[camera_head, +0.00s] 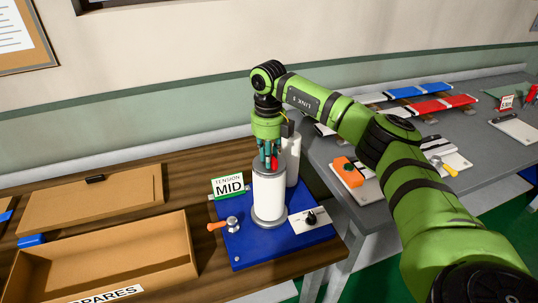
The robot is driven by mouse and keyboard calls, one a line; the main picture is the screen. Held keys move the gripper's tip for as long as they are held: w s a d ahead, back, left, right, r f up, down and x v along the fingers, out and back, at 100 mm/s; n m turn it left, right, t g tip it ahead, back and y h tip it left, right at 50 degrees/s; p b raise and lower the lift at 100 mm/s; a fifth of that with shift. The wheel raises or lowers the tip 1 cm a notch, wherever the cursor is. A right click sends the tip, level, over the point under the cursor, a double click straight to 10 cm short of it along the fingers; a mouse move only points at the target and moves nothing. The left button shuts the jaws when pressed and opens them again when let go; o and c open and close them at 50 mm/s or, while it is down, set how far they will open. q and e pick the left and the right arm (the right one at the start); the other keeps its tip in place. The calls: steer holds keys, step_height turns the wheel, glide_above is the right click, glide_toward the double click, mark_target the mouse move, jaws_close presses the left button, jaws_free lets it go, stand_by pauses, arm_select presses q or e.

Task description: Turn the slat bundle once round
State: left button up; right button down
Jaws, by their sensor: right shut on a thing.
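My right gripper (269,163) points straight down over an upright white cylinder (269,193) on a blue base plate (240,240). Its fingers are shut at the cylinder's top, with a small red piece (274,163) showing beside them. The slat bundle is not clearly distinguishable; the red piece may be part of it, but the fingers hide most of what they hold. The white cylinder rests on a grey round disc (269,219). A second white roll (292,160) stands just behind it, partly hidden by the gripper. My left gripper is not in view.
A green-and-white TENSION MID sign (228,185), an orange-handled lever (226,224) and a black knob (311,218) are close around the cylinder. An open cardboard SPARES box (182,245) is at left. A grey table (350,145) at right holds red, blue and white slats (442,104).

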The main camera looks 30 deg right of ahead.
steer(key=shift+m, duration=0.3)
steer(key=c, duration=1.1)
jaws_free()
steer(key=shift+r, duration=0.1)
step_height(320, 180, up, 12)
